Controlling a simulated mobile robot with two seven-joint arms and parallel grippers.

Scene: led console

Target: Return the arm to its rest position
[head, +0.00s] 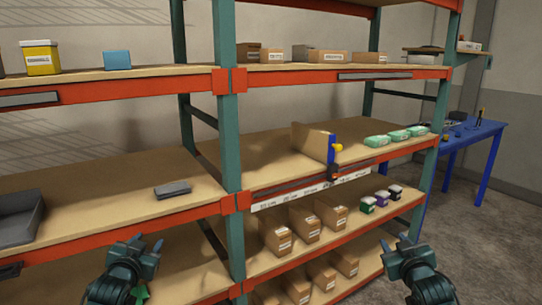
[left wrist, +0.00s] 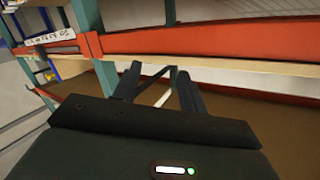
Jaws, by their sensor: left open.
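My left gripper (head: 140,248) is at the lower left of the head view, in front of the shelving. Its two dark fingers stand apart with nothing between them, and it also shows in the left wrist view (left wrist: 158,82). Shelf edges lie beyond the fingers there. My right gripper (head: 403,244) is at the lower right of the head view, in front of the right shelf bay. Its fingertips look apart and no object shows in them. Both arms are low and bent, and their upper links are out of view.
The shelving's teal upright (head: 232,150) and orange beams (head: 130,240) stand close ahead. Cardboard boxes (head: 305,228), a grey tray (head: 18,218) and a grey flat item (head: 172,189) sit on shelves. A blue table (head: 475,140) stands at right. Floor (head: 480,240) is clear at lower right.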

